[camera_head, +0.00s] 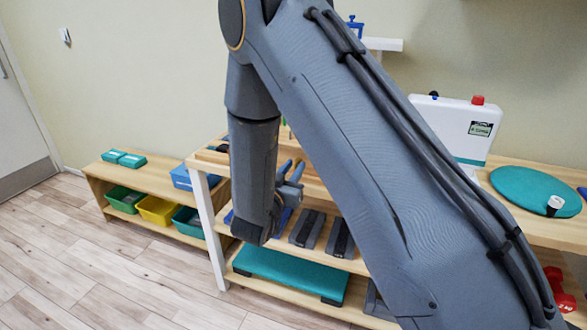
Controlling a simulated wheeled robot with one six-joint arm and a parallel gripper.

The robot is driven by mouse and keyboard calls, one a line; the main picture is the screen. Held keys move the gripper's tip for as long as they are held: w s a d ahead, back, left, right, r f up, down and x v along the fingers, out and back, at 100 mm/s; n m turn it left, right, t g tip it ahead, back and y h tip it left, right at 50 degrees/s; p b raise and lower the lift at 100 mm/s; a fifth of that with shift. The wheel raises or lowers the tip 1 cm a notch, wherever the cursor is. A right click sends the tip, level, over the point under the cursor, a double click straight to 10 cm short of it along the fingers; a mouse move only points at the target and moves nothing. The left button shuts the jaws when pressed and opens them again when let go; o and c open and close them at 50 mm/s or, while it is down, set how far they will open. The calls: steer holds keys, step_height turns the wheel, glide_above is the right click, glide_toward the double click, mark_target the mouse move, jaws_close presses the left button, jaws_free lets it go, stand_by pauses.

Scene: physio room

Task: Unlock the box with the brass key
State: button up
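My arm fills the middle of the view and bends down at its far end. My gripper (293,171) shows as two blue-grey prongs beside the wrist, in front of the shelf unit's wooden top. The prongs look apart, with nothing visible between them. I cannot make out a brass key. I cannot identify the locked box or a keyhole; much of the tabletop is hidden behind my arm.
A white device (461,128) with a red knob and a teal round cushion (530,188) stand on the wooden table at right. A low bench (98,172) at left holds coloured bins. A teal step (290,274) lies on the lower shelf. The floor at left is clear.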

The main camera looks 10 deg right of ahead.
jaws_close()
steer(key=shift+m, duration=0.3)
steer(key=m+b, duration=0.3)
steer(key=m, duration=0.4)
steer(key=m+b, duration=0.3)
steer(key=m, duration=0.2)
steer(key=shift+d+f+m+b, duration=0.1)
steer(key=shift+f+m+b, duration=0.05)
steer(key=shift+m+b, duration=0.2)
steer(key=shift+s+m+b, duration=0.1)
steer(key=shift+m+b, duration=1.4)
steer(key=shift+m, duration=0.65)
